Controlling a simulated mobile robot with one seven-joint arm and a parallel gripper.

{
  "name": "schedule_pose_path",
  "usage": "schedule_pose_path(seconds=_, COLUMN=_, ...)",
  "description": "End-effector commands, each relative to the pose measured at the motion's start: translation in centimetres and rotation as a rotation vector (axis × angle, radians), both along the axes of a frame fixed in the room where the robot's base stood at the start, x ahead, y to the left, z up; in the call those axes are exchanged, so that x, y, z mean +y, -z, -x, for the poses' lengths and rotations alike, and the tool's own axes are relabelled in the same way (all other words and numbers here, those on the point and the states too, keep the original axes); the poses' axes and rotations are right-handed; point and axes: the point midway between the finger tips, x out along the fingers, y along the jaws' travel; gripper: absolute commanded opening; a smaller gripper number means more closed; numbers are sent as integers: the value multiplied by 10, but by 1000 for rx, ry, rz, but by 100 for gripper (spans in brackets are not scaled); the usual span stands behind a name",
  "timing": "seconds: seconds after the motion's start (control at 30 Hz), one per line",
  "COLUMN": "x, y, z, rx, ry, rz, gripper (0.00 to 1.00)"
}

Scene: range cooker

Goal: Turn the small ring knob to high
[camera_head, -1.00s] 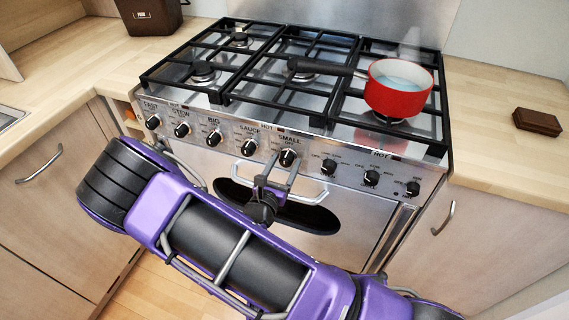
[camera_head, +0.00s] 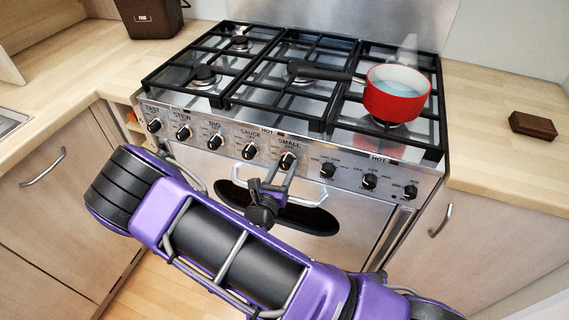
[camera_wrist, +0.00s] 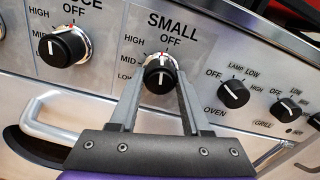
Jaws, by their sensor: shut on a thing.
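The small ring knob (camera_wrist: 160,73) is a black knob with a white line under the "SMALL" label. In the head view the knob (camera_head: 287,160) is fifth from the left on the cooker's front panel. My gripper (camera_wrist: 160,80) has one finger on each side of it and is shut on it. The white line on its face looks near upright, but I cannot tell which end is the pointer. OFF is printed above the knob, with HIGH, MID and LOW down its left side. The fingers (camera_head: 276,178) look thin in the head view.
The sauce knob (camera_wrist: 65,47) is to the left and the oven knob (camera_wrist: 233,94) to the right. A rail handle (camera_wrist: 80,125) runs below. A red pan (camera_head: 392,98) with liquid stands on the right of the hob. A brown block (camera_head: 533,125) lies on the right worktop.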

Motion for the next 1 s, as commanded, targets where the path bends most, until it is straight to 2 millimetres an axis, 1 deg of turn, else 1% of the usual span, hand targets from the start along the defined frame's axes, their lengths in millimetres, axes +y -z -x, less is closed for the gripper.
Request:
schedule_pose_path(seconds=0.1, x=0, y=-3, z=1, rx=39, ry=0, rz=102, gripper=0)
schedule_pose_path(seconds=0.6, x=-1, y=-2, z=1, rx=194, ry=0, rz=529, gripper=0)
schedule_pose_path(seconds=0.8, x=-1, y=-1, z=1, rx=241, ry=0, rz=654, gripper=0)
schedule_pose_path(seconds=1.0, x=-1, y=-1, z=1, rx=269, ry=-1, rz=733, gripper=0)
